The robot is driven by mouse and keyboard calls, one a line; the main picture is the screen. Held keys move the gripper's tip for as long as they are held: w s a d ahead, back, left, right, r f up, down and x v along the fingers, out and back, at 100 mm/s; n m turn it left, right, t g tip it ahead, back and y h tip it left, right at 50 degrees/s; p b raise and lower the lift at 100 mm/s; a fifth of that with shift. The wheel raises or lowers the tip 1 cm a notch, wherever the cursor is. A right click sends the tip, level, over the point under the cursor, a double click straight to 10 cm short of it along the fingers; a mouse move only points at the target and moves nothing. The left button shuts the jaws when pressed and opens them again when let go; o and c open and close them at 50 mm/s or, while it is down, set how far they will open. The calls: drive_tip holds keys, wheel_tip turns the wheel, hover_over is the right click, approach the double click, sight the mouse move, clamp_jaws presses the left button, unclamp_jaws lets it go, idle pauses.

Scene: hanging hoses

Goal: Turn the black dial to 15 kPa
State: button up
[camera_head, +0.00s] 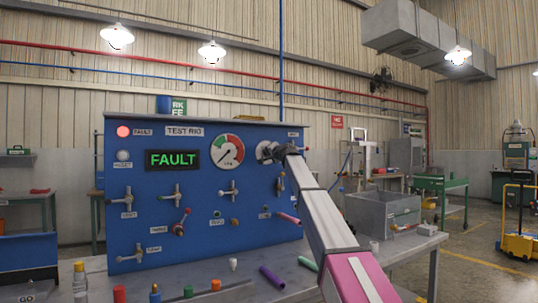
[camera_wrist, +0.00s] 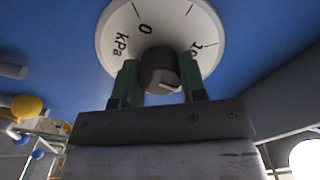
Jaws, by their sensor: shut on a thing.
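The black dial (camera_wrist: 160,68) shows in the wrist view, standing out from a white round scale (camera_wrist: 112,38). The scale reads "0" at the top left, "kPa" at the left and "10" at the right; other numbers are hidden. My gripper (camera_wrist: 158,82) has its green-grey fingers on either side of the dial, shut on it. A small pale mark shows low on the dial's right, but I cannot tell its setting. In the head view my gripper (camera_head: 268,152) is at the panel's upper right and covers the dial.
The blue test rig panel (camera_head: 200,190) bears a round gauge (camera_head: 228,151), a green "FAULT" display (camera_head: 172,158), a lit red lamp (camera_head: 123,131) and several valve handles. A grey bin (camera_head: 385,212) stands right of my arm.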

drive_tip(key=shift+n, duration=0.3)
drive_tip(key=shift+f, duration=0.1)
drive_tip(key=o, duration=0.9)
drive_tip(key=shift+s+d, duration=0.1)
drive_tip(key=shift+s, duration=0.05)
drive_tip(key=v, duration=1)
drive_tip(key=shift+s+d, duration=0.2)
drive_tip(key=shift+s, duration=0.05)
